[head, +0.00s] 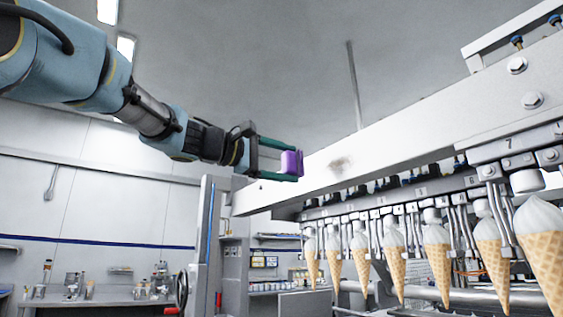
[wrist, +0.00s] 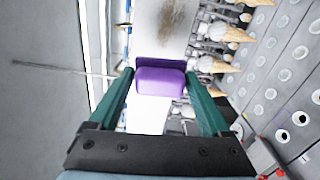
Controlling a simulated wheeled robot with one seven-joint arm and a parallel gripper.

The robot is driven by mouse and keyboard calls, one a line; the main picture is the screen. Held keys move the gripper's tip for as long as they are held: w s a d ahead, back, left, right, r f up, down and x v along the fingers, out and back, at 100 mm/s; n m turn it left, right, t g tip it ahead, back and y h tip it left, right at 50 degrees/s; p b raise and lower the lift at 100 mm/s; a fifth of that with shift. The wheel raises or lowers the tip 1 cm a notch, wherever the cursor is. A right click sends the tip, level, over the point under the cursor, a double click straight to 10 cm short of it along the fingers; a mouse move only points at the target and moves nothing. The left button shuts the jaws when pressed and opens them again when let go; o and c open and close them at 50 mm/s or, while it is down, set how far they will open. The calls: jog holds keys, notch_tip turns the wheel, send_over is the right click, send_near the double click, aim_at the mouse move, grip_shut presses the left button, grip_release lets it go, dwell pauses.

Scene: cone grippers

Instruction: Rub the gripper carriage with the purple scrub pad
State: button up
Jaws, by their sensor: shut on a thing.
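My gripper (head: 291,160) is shut on the purple scrub pad (head: 290,163), which sits between its two green fingers. In the wrist view the pad (wrist: 160,81) shows between the fingertips of my gripper (wrist: 161,84). The gripper carriage (head: 420,120) is a long pale metal beam running from centre to upper right in the head view. A brownish smudge (head: 340,163) marks its side face, just right of the pad. In the wrist view the smudge (wrist: 172,14) is at the top, beyond the pad. I cannot tell whether the pad touches the carriage.
Several ice cream cones (head: 436,258) hang in a row under the carriage, held by metal grippers. A plate with round holes (wrist: 285,75) is at the right in the wrist view. A counter with equipment (head: 95,293) stands at the back left.

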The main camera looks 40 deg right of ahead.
aim_at(303, 166)
jog(key=shift+s+d+p, duration=0.1)
jog(key=shift+d+p, duration=0.8)
jog(key=shift+d, duration=1.5)
jog(key=shift+d, duration=0.95)
jog(key=shift+s+f, duration=0.1)
jog(key=shift+s, duration=0.1)
jog(key=shift+s+a+b, duration=0.15)
jog(key=shift+s+b, duration=0.3)
jog(key=shift+s, duration=0.35)
jog(key=shift+s+a+b, duration=0.1)
jog(key=shift+s+b, duration=0.3)
jog(key=shift+s, duration=0.4)
jog(key=shift+s+b, duration=0.55)
jog(key=shift+s, duration=1.05)
jog(key=shift+s+a+b, duration=0.15)
jog(key=shift+s+b, duration=0.65)
jog(key=shift+s, duration=2.7)
jog(key=shift+w, duration=0.1)
